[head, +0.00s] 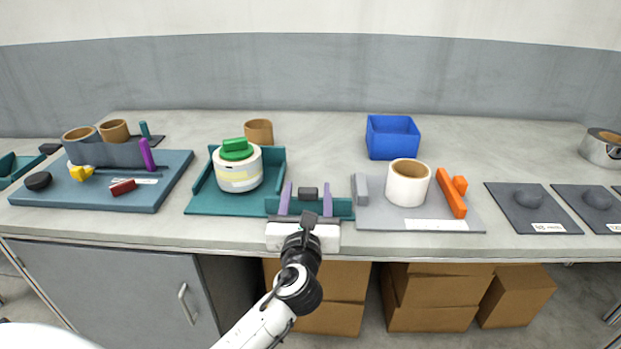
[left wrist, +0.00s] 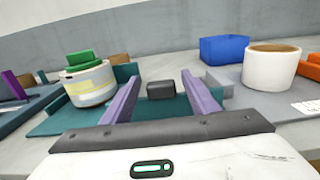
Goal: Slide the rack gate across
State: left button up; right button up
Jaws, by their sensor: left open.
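The teal rack (head: 222,203) sits on the bench left of centre, with raised side walls and an open front. A teal gate bar (head: 344,207) lies at its front right and extends toward the grey mat. A dark grey knob (head: 308,192) stands on the gate; it also shows in the left wrist view (left wrist: 161,90). My left gripper (head: 308,186) is open, its two purple fingers on either side of the knob, with visible gaps. Whether the fingertips touch the gate cannot be told. A white reel with a green block on top (head: 239,174) stands in the rack. My right gripper is not in view.
A grey mat (head: 375,216) to the right holds a white reel (head: 408,184), a grey block (head: 361,188) and orange pieces (head: 452,193). A blue bin (head: 392,138) stands behind. A brown ring (head: 259,132) is behind the rack. A blue-grey board (head: 172,184) lies left.

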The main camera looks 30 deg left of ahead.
pick_arm(q)
jog(key=x, duration=0.4)
jog(key=shift+w+a, duration=0.1)
jog(key=shift+w+a+f, duration=0.1)
jog(key=shift+w+a, duration=0.2)
jog(key=shift+w, duration=0.2)
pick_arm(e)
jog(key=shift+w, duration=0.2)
